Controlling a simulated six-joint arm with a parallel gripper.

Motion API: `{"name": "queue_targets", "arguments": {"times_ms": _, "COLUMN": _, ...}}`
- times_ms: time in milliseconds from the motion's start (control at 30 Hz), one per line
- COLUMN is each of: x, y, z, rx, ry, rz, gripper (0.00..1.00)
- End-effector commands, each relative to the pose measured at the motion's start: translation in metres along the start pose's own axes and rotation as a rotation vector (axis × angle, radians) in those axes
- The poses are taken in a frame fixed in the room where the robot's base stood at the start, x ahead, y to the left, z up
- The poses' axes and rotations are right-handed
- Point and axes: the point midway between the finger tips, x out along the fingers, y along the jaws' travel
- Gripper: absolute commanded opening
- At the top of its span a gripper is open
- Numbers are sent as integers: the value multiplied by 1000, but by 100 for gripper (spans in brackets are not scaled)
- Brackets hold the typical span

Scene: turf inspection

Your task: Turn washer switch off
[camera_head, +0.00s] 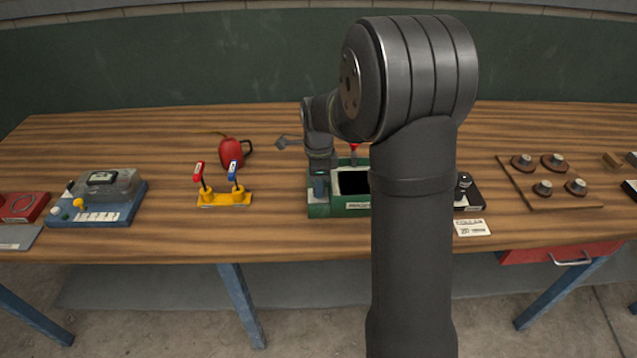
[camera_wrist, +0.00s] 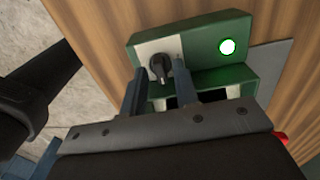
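The washer is a green box (camera_head: 318,211) with a dark opening, near the table's front middle. In the wrist view the green box (camera_wrist: 202,45) shows a black rotary switch knob (camera_wrist: 160,67) on a pale plate and a lit green lamp (camera_wrist: 227,47). My gripper (camera_wrist: 159,77) is open, with one finger on each side of the knob in the picture. Gaps show between the fingers and the knob; I cannot tell how far above it they are. In the head view my gripper (camera_head: 319,184) is over the box's left end. My arm hides the box's right part.
Left are a yellow base with red and blue levers (camera_head: 224,198), a red can (camera_head: 231,153) and a blue device (camera_head: 98,212). Right are a small black device (camera_head: 468,196), a white card (camera_head: 472,228) and a wooden board with knobs (camera_head: 525,190).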

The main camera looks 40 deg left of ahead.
Motion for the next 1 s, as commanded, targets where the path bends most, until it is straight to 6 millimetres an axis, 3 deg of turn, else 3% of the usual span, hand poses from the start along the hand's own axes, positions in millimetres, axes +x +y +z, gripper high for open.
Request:
{"name": "queue_targets", "arguments": {"times_ms": 33, "x": 0, "y": 0, "z": 0, "rx": 0, "ry": 0, "rz": 0, "gripper": 17}}
{"name": "queue_targets", "arguments": {"times_ms": 133, "x": 0, "y": 0, "z": 0, "rx": 0, "ry": 0, "rz": 0, "gripper": 0}}
{"name": "queue_targets", "arguments": {"times_ms": 567, "x": 0, "y": 0, "z": 0, "rx": -58, "ry": 1, "rz": 0, "gripper": 0}}
{"name": "queue_targets", "arguments": {"times_ms": 1000, "x": 0, "y": 0, "z": 0, "rx": -403, "ry": 2, "rz": 0, "gripper": 0}}
